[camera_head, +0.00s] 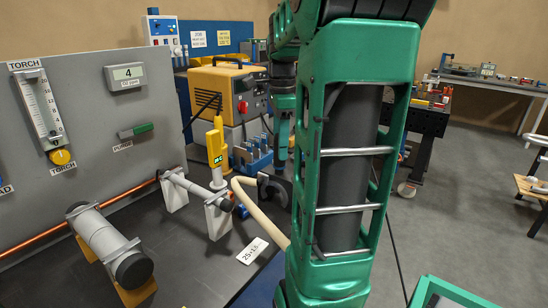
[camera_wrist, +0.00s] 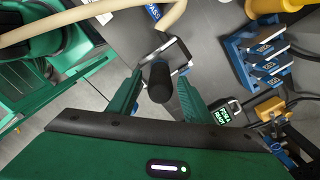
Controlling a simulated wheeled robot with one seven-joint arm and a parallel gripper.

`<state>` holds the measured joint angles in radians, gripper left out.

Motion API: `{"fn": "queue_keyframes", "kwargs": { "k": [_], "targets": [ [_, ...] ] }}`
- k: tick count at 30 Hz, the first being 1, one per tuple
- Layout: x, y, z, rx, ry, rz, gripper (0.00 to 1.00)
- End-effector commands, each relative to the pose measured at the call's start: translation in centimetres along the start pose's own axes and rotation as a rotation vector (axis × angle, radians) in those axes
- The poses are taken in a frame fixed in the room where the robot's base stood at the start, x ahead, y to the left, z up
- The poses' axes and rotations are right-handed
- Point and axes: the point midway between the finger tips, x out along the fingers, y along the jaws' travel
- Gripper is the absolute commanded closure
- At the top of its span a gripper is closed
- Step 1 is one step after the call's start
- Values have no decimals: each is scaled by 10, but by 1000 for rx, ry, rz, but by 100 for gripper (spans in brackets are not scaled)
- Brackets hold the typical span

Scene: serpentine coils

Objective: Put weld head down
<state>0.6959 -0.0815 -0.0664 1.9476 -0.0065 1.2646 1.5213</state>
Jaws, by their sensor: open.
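The weld head appears in the head view as a dark, C-shaped piece (camera_head: 270,186) low over the bench, just below my wrist. In the wrist view, what looks like its black round handle (camera_wrist: 160,84) stands between my fingers, with a pale-edged dark body (camera_wrist: 178,53) beyond it. My gripper (camera_wrist: 158,92) is open, one green finger on each side of the handle, with a gap visible on the left. Whether the right finger touches it I cannot tell. In the head view my arm hides most of the gripper. Whether the head rests on the bench is unclear.
A beige hose (camera_head: 260,213) curves over the dark bench (camera_head: 180,250). A yellow handheld meter (camera_head: 215,145), a blue rack (camera_wrist: 254,52) and an orange power unit (camera_head: 230,92) stand close by. Grey tubes on supports (camera_head: 108,245) occupy the left. A label card (camera_head: 252,251) lies in front.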

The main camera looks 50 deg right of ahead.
Motion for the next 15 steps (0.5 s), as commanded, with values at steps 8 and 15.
{"fn": "queue_keyframes", "kwargs": {
  "k": [8, 15],
  "targets": [
    [-54, 0, 0, 0, 0, -1, 54],
    [-78, 0, 0, 0, 0, 1, 54]
  ]
}}
